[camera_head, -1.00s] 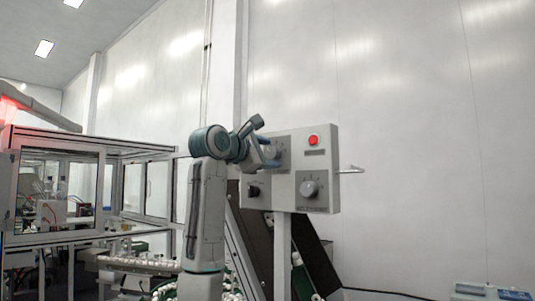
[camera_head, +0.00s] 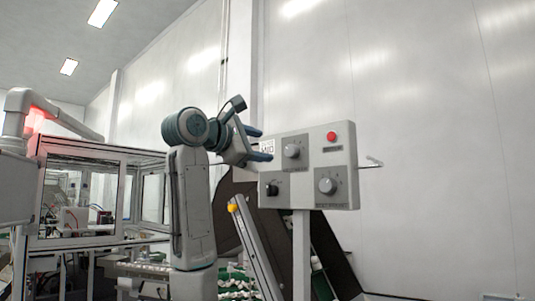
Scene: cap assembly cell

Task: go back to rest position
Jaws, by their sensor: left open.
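My left arm rises from the bottom, left of the control panel (camera_head: 311,182). My left gripper (camera_head: 265,144) is open and empty, its fingers pointing right toward the panel's upper left corner. I cannot tell whether a fingertip touches the panel. The grey panel carries a red button (camera_head: 331,136), an upper knob (camera_head: 292,151), a lower right knob (camera_head: 327,186) and a small black knob (camera_head: 271,189). A small label shows at the panel's upper left, next to the fingers. My right gripper is not in view.
A framed glass enclosure (camera_head: 90,190) stands at the left. A dark sloping conveyor (camera_head: 335,255) passes behind the panel's post (camera_head: 301,255). A thin metal hook (camera_head: 373,162) sticks out at the panel's right side. The space right of the panel is open up to the white wall.

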